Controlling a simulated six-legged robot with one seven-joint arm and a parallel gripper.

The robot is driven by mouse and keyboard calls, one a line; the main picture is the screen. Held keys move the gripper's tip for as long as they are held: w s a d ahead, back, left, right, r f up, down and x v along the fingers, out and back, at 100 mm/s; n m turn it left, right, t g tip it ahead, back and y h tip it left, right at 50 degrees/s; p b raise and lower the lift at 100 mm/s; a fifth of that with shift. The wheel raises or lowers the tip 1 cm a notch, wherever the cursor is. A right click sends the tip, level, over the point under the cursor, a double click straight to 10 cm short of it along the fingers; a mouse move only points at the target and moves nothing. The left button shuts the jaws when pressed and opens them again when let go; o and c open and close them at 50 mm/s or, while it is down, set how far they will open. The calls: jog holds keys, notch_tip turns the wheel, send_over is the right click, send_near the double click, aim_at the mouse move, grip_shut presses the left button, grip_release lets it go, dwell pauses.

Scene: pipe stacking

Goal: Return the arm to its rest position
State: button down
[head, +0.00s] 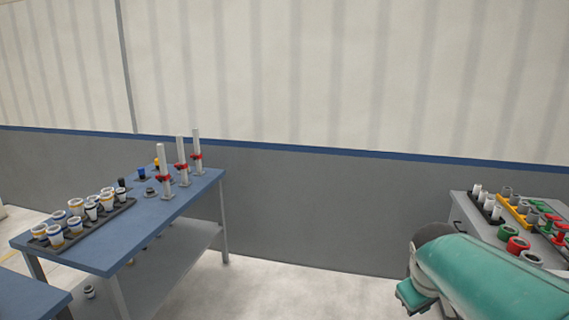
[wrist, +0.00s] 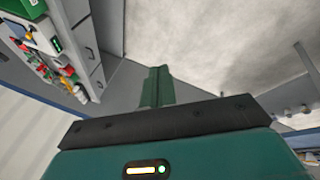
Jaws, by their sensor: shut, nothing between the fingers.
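My gripper (wrist: 158,72) shows in the wrist view as green fingers close together, pointing away from the camera over the floor. It is shut with nothing between the fingers. My green arm (head: 490,278) shows at the lower right of the head view, in front of the grey cabinet on the right. I cannot clearly make out the fingers in the head view.
A blue table (head: 150,215) on the left holds several upright pipes (head: 181,152) and a dark tray of cups (head: 80,224). The grey cabinet (head: 462,207) on the right holds red, green and yellow parts. The floor (head: 290,292) between is clear.

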jog(key=s+a+r+m+t+y, duration=0.1)
jog(key=s+a+m+y, duration=0.2)
jog(key=s+a, duration=0.9)
jog(key=shift+s+a+t, duration=0.35)
jog(key=shift+a+t, duration=0.05)
jog(key=shift+a, duration=0.65)
